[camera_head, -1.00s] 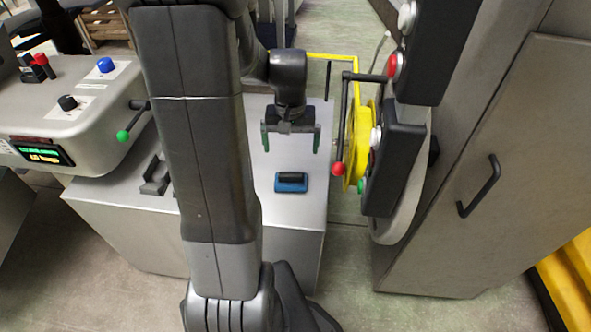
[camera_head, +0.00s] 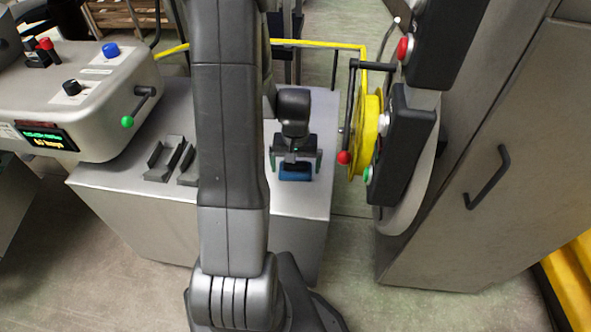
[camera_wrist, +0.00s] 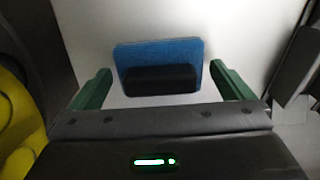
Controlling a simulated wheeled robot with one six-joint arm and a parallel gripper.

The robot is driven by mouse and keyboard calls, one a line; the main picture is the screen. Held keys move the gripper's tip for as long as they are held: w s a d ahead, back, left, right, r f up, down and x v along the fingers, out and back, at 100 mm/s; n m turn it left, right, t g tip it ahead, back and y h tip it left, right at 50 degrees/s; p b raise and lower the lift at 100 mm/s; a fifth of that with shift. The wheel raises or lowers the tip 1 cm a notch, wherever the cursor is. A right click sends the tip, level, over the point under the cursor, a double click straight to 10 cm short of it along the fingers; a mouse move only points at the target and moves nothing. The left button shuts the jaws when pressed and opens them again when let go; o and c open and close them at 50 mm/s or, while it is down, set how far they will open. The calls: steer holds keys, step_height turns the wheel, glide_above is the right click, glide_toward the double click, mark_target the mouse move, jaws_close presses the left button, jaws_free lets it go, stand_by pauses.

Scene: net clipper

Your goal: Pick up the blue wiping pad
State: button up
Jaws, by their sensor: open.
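The blue wiping pad (camera_head: 296,175) lies on the grey cabinet top (camera_head: 303,203), partly hidden by my gripper in the head view. In the wrist view the blue pad (camera_wrist: 160,53) shows with a black handle (camera_wrist: 160,80) on it. My gripper (camera_head: 295,163) is open, right above the pad. In the wrist view the green fingers of my gripper (camera_wrist: 163,86) stand on either side of the pad, apart from it, with nothing between them gripped.
A yellow wheel (camera_head: 368,135) and a crank with a red knob (camera_head: 344,157) stand close to the right. A grey holder (camera_head: 165,160) sits left on the cabinet top. A control box (camera_head: 75,110) with a green-knobbed lever is further left.

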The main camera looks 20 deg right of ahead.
steer(key=shift+f, duration=0.25)
steer(key=c, duration=0.8)
steer(key=shift+r, duration=0.1)
step_height(320, 180, up, 10)
steer(key=shift+f+p, duration=0.1)
steer(key=shift+p, duration=0.4)
steer(key=shift+o, duration=0.7)
steer(key=shift+c, duration=0.2)
